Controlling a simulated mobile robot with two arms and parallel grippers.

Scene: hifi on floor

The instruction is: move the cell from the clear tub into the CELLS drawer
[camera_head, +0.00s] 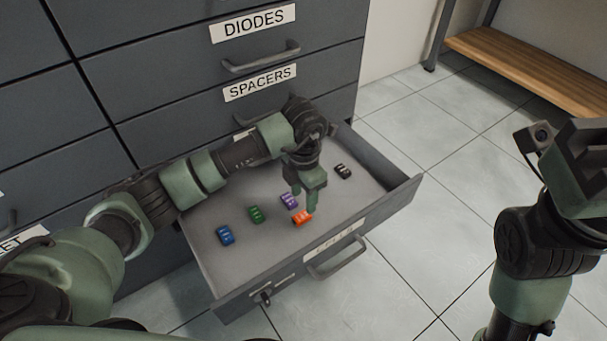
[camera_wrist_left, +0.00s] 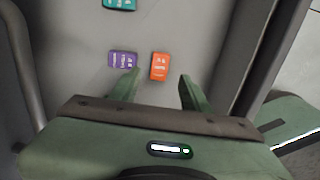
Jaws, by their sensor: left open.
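The open drawer (camera_head: 230,277) holds several small cells on its grey floor. They are blue (camera_head: 225,235), green (camera_head: 256,214), purple (camera_head: 289,201), orange (camera_head: 302,218) and black (camera_head: 343,171). My left gripper (camera_head: 309,202) is over the drawer, fingers pointing down, open. In the left wrist view the orange cell (camera_wrist_left: 160,66) lies just beyond the gap between the fingertips, with the purple cell (camera_wrist_left: 122,59) to its left. A teal cell (camera_wrist_left: 119,4) shows at the top edge. My right gripper (camera_head: 583,165) is at the right edge, away from the drawer. The clear tub is not visible.
The grey cabinet has closed DIODES (camera_head: 254,23) and SPACERS (camera_head: 260,82) drawers above. The open drawer's front label (camera_head: 335,240) is hard to read. A wooden shelf (camera_head: 540,65) stands at the upper right. Tiled floor right of the drawer is clear.

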